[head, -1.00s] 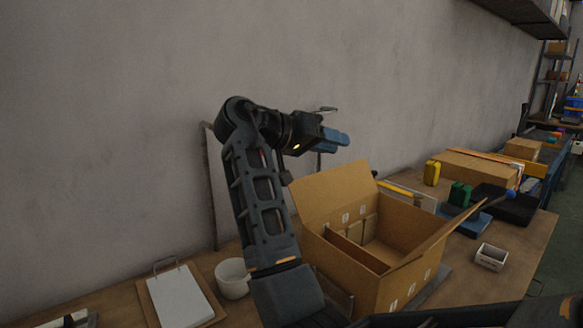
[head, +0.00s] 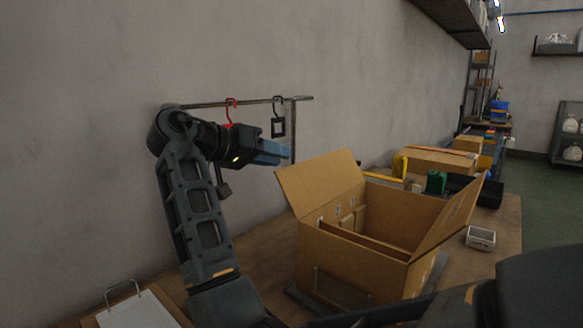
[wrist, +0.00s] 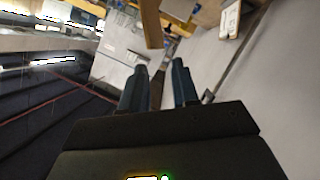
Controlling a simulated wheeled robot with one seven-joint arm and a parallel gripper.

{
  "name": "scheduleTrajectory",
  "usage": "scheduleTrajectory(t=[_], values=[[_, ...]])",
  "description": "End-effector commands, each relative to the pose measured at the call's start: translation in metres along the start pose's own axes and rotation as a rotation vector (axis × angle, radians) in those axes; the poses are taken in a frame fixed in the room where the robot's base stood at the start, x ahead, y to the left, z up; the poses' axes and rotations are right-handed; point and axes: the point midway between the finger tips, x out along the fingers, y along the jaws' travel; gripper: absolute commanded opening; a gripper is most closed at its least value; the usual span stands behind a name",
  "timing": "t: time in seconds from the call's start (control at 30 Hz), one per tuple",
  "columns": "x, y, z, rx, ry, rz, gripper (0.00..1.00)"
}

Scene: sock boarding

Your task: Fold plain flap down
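An open cardboard box (head: 335,262) stands on the table in the head view. One broad flap (head: 322,180) stands up and leans outward on its left far side. Another flap (head: 452,212) slants up and outward on its right side. I cannot tell for sure which of them is plain. My gripper (head: 288,152), with blue fingers, is in the air to the upper left of the box, above and apart from the left flap. In the wrist view the gripper (wrist: 160,64) has its fingers apart with nothing clearly held between them.
A rail (head: 255,102) with a red hook and a black hanging tag stands behind my gripper. A clipboard (head: 138,312) lies at front left.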

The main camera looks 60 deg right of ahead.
Motion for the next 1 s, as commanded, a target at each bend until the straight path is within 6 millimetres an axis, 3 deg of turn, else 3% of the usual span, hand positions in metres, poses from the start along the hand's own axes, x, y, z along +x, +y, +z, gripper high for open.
scheduleTrajectory(t=[0.3, 0.5, 0.87, 1.0], values=[[0.047, 0.002, -0.001, 0.001, -0.002, 0.002, 0.30], [0.067, 0.001, -0.001, 0.000, -0.001, 0.001, 0.30], [0.072, 0.001, -0.001, 0.000, 0.000, 0.000, 0.29], [0.072, 0.001, -0.001, 0.000, 0.000, 0.000, 0.15]])
